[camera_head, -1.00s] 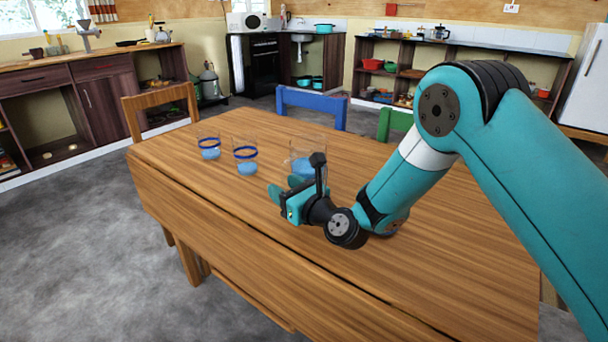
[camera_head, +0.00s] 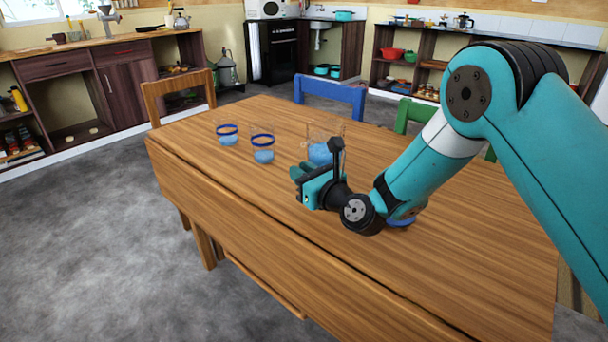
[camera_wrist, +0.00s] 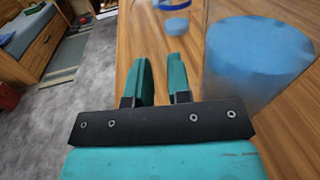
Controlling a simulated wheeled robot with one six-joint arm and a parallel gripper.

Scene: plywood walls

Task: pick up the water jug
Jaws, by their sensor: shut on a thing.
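The water jug (camera_head: 321,152) is clear glass with blue water in it. It stands upright at the table's middle, behind my gripper (camera_head: 300,176) in the head view. In the wrist view the jug (camera_wrist: 258,62) is large at the right, just beside my gripper (camera_wrist: 161,60). My gripper's two teal fingers are nearly together, with a narrow gap, shut on the jug. The held part, perhaps its clear handle, is too faint to make out. I cannot tell whether the jug's base touches the table.
Two blue-rimmed glasses (camera_head: 227,135) (camera_head: 263,149) with blue water stand left of the jug on the wooden table (camera_head: 240,185). Another blue item (camera_head: 401,221) is partly hidden behind my wrist. Orange (camera_head: 178,92), blue (camera_head: 330,95) and green (camera_head: 409,113) chairs edge the table.

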